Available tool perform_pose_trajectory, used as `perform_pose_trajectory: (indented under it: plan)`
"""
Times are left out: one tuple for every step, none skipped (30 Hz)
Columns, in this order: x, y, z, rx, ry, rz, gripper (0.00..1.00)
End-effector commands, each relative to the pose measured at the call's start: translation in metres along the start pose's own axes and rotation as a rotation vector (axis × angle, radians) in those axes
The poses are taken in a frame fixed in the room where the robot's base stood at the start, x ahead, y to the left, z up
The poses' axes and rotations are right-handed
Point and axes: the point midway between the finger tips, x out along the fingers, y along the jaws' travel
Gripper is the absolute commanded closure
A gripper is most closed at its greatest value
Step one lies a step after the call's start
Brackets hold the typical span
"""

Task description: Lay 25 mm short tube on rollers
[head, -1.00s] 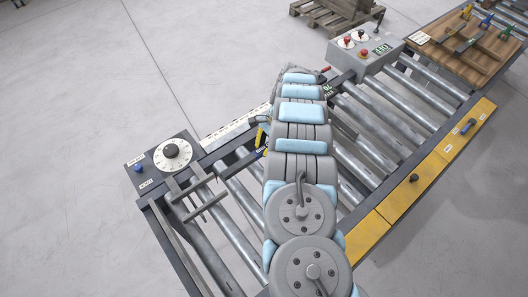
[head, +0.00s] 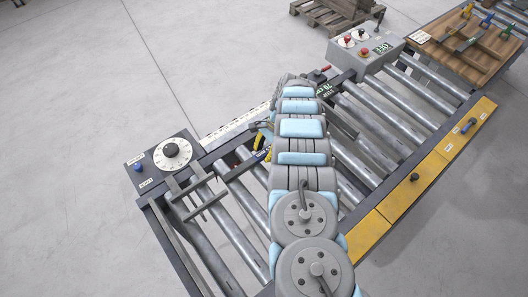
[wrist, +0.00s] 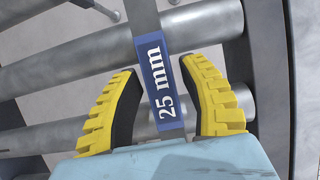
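In the wrist view a narrow grey piece with a blue "25 mm" label (wrist: 164,84) runs up the picture between the fingers of my gripper (wrist: 160,100). The yellow-and-black fingers stand apart on either side of it, with gaps showing beside the label. Steel rollers (wrist: 84,56) lie behind it; I cannot tell whether it touches them. In the head view my gripper (head: 262,154) shows only as yellow bits left of my arm, low over the rollers (head: 242,203). My arm hides most of the labelled piece there.
A dial box (head: 172,154) with a blue knob stands at the conveyor's left end. A grey control box (head: 364,50) stands at the back. A yellow plate (head: 411,180) edges the right side. A wooden board (head: 480,45) with tools is at the far right.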

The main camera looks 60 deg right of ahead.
Motion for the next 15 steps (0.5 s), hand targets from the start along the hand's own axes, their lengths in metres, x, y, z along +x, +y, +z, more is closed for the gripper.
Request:
perform_pose_trajectory:
  plan:
    - [0.000,0.000,0.000,0.000,0.000,0.000,0.58]
    - [0.000,0.000,0.000,0.000,0.000,0.000,0.58]
    - [0.000,0.000,0.000,0.000,0.000,0.000,0.58]
    - [0.000,0.000,0.000,0.000,0.000,0.000,0.58]
    - [0.000,0.000,0.000,0.000,0.000,0.000,0.58]
    - [0.000,0.000,0.000,0.000,0.000,0.000,0.58]
    - [-0.001,0.000,0.000,0.000,0.000,0.000,0.58]
    - [-0.001,0.000,0.000,0.000,0.000,0.000,0.58]
    - [-0.002,0.000,0.001,0.000,0.000,0.000,0.58]
    - [-0.003,0.000,0.001,0.000,0.000,0.000,0.58]
    - [-0.004,0.000,0.001,0.000,0.000,0.000,0.58]
    - [-0.004,0.000,0.001,0.000,0.000,0.000,0.58]
    - [-0.005,0.000,0.001,0.000,0.001,0.000,0.58]
    - [-0.007,0.000,0.001,0.000,0.001,0.000,0.58]
    - [-0.011,0.000,0.001,0.000,0.001,0.000,0.58]
